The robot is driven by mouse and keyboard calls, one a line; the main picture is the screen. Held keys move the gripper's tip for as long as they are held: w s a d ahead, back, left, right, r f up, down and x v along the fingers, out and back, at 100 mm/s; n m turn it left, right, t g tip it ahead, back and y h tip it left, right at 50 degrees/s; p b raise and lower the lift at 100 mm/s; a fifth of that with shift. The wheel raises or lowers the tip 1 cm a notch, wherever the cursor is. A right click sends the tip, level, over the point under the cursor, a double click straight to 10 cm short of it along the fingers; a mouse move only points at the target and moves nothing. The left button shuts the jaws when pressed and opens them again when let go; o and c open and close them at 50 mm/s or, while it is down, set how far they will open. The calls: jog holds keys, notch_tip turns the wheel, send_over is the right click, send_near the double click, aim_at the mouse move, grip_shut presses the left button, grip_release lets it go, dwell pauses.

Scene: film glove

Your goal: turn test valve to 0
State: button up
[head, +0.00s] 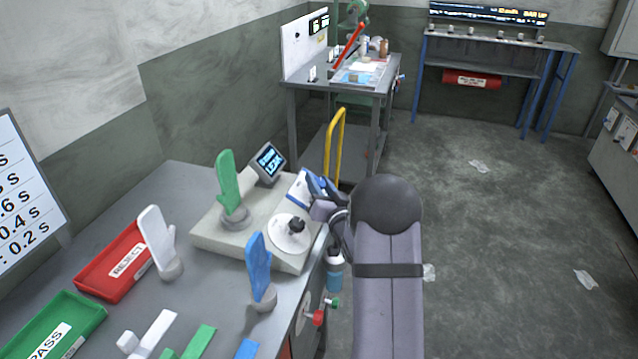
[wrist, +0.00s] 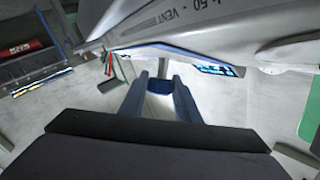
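A black knob (head: 296,226) sits on a round white dial (head: 290,234) on top of the pale tester box (head: 208,232); it looks like the test valve. The dial's marks are too small to read, so I cannot tell its setting. My gripper (head: 320,187) is above the box's right rear side, behind the knob and apart from it. In the wrist view its two blue-grey fingers (wrist: 160,92) stand apart with nothing held between them. A pale surface lettered "50 - VENT" (wrist: 190,18) fills the top of the wrist view. The knob cannot be made out there.
A green glove (head: 228,180) stands on the box beside a small screen (head: 268,160). A blue glove (head: 259,265) and a white glove (head: 157,238) stand nearby. Red (head: 113,262) and green (head: 52,325) trays lie left. Red and green handles (head: 326,311) project from the bench front.

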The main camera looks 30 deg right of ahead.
jog(key=c, duration=0.5)
jog(key=shift+o, duration=0.2)
jog(key=shift+f+b, duration=0.1)
jog(key=shift+b, duration=0.2)
jog(key=shift+d+f+n+t+y+b, duration=0.15)
jog(key=shift+n+t+y+b, duration=0.25)
jog(key=shift+n+y+b, duration=0.65)
jog(key=n+y+b, duration=0.3)
jog(key=n+y, duration=0.1)
jog(key=y, duration=0.1)
jog(key=shift+f+b, duration=0.1)
jog(key=shift+b, duration=0.25)
jog(key=n+g+y+b, duration=0.1)
jog(key=n+y+b, duration=0.1)
jog(key=n+y, duration=0.3)
jog(key=shift+n+y+b, duration=0.25)
jog(key=shift+y+b, duration=0.05)
jog(key=shift+y, duration=0.35)
jog(key=shift+a+r+n+g+y+b, duration=0.15)
jog(key=shift+n+g+y+b, duration=0.1)
jog(key=shift+n+g+y, duration=0.35)
jog(key=shift+a+r+n+g+y+b, duration=0.1)
jog(key=shift+n+g+y+b, duration=0.1)
jog(key=shift+n+g+y, duration=0.35)
jog(key=shift+r+n+g+y+b, duration=0.2)
jog(key=shift+n+g+y+b, duration=0.15)
jog(key=shift+n+g+y, duration=1.05)
